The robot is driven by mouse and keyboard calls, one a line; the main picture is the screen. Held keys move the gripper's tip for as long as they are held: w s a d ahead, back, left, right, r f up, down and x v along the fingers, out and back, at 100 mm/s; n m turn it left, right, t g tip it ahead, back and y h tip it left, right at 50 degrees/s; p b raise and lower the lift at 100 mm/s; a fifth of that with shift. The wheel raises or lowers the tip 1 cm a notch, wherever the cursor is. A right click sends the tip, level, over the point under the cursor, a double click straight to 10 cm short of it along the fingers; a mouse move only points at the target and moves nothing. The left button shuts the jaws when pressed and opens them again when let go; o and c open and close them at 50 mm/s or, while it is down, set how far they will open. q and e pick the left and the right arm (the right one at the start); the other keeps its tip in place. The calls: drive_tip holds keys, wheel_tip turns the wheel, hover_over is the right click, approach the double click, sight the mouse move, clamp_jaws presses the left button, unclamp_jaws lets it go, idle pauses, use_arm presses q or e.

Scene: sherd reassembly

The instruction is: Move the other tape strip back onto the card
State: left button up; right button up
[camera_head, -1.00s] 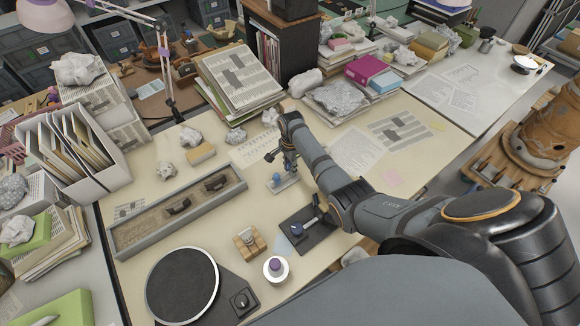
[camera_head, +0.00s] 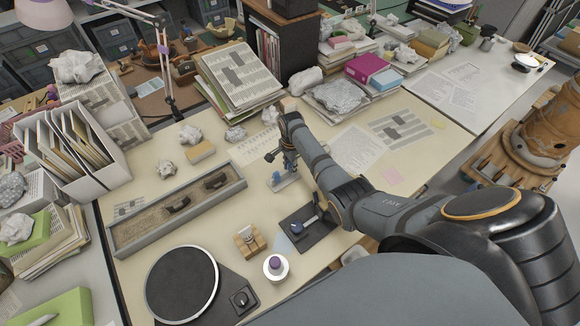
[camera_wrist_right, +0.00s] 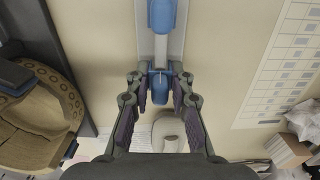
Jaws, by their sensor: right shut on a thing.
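A pale narrow card (camera_head: 288,181) lies on the cream table beneath my right gripper. It also shows in the wrist view (camera_wrist_right: 176,40). One blue strip (camera_wrist_right: 161,14) is on the card at the top of the wrist view; a blue piece (camera_head: 276,177) also shows on the card in the head view. My right gripper (camera_wrist_right: 160,90) points down over the card's near end, its fingertips shut on a second blue tape strip (camera_wrist_right: 159,94). The gripper (camera_head: 285,168) is partly hidden by its own arm in the head view. I cannot tell whether the held strip touches the card. My left gripper is not in view.
A dark pad with a blue-handled tool (camera_head: 307,230), a wooden block (camera_head: 249,241) and a white round pot (camera_head: 276,268) stand nearer. A sand tray with dark sherds (camera_head: 150,232) is at left. Papers (camera_head: 360,150) lie right of the arm.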

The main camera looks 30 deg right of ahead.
drive_tip(key=shift+f, duration=0.3)
idle(0.5)
idle(0.4)
drive_tip(key=o, duration=0.8)
drive_tip(key=shift+r, duration=0.25)
wheel_tip(320, 180, up, 12)
drive_tip(key=shift+d+f, duration=0.15)
drive_tip(key=shift+f, duration=0.1)
drive_tip(key=shift+f, duration=0.1)
